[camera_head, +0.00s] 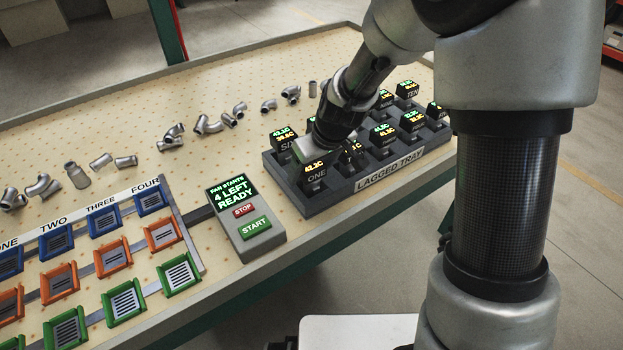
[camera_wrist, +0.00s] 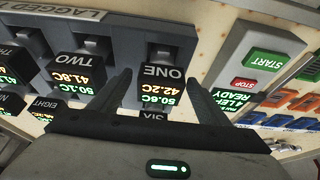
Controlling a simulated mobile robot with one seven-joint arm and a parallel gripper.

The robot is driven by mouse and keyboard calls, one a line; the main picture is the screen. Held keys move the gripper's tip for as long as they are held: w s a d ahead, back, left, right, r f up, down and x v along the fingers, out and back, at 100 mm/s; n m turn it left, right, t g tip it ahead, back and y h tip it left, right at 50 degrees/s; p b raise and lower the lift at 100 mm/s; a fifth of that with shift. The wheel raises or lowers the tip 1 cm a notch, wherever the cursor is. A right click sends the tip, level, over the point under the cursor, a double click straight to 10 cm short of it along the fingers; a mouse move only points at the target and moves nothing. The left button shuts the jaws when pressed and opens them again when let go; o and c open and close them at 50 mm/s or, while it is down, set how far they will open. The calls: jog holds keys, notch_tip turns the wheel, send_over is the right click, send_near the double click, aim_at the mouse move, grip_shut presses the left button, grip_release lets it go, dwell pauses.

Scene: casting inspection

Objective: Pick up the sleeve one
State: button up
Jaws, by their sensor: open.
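Sleeve one is a black block marked ONE (camera_head: 314,171) with lit temperature readings, in the front left corner of the dark lagged tray (camera_head: 374,186). My gripper (camera_wrist: 158,77) is open. In the wrist view its two dark fingers appear on either side of sleeve one, with gaps between. Whether they are level with the block I cannot tell. In the camera_head view my gripper hangs over the tray's left part and hides some blocks.
Sleeve two (camera_wrist: 82,71) stands close beside one finger, with sleeve six (camera_wrist: 152,113) behind sleeve one. A fan control box (camera_head: 245,222) stands left of the tray. Colored slots (camera_head: 102,254) and metal pipe fittings (camera_head: 75,174) lie farther left.

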jog(key=shift+c, duration=0.4)
jog(key=c, duration=1.4)
